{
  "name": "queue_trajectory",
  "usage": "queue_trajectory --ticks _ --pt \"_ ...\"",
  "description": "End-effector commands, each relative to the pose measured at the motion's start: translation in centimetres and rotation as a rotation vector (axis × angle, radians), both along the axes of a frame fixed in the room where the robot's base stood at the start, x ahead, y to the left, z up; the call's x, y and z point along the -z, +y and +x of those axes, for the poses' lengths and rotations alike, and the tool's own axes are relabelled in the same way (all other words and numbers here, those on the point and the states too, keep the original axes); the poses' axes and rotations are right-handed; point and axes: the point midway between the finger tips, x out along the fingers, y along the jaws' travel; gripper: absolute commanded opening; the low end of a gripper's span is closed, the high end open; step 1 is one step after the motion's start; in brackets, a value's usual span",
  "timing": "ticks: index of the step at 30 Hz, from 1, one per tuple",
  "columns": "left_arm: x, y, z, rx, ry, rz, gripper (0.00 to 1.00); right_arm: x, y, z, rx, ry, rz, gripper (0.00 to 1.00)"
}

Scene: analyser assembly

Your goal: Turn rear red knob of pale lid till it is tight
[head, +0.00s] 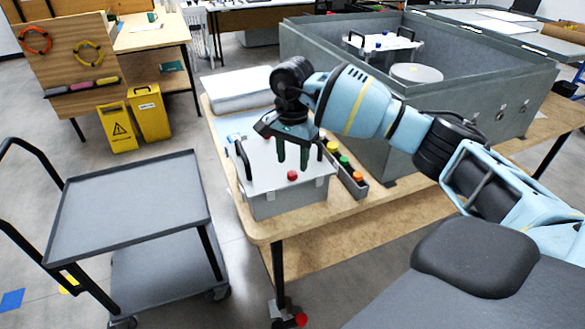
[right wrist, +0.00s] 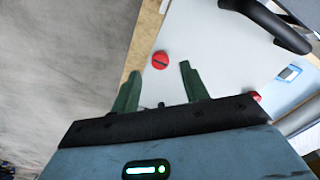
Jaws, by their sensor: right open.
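A pale lid (head: 265,180) with black handles covers a grey box (head: 290,203) on the wooden table. A red knob (head: 292,175) sits on the lid near its front edge in the head view. In the right wrist view this slotted red knob (right wrist: 160,61) lies just beyond the fingertips, and a second red knob (right wrist: 256,96) is partly hidden behind the gripper. My right gripper (head: 293,168) is open, its green fingers pointing down above the lid. It also shows open and empty in the right wrist view (right wrist: 157,82), apart from the knob. My left gripper is not in view.
A tray with coloured knobs (head: 345,170) stands right of the box, close to my right arm. A large grey housing (head: 450,110) fills the table behind. A grey cart (head: 130,205) stands at the left. A black handle (right wrist: 268,22) rises from the lid near the fingers.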

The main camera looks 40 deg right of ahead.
Motion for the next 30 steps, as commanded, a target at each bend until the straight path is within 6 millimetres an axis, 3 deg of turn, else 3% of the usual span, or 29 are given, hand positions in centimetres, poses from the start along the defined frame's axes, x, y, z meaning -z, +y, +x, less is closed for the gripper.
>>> queue_trajectory --ticks 9,19,30 --pt "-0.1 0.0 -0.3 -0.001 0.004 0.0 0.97 3.5 0.1 0.0 -0.001 -0.001 0.001 0.45" --pt "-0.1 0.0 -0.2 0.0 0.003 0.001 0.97 3.9 0.1 0.0 -0.001 -0.001 0.001 0.45" --pt "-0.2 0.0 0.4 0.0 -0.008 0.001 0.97 3.9 0.0 0.0 0.0 -0.001 0.002 0.0"
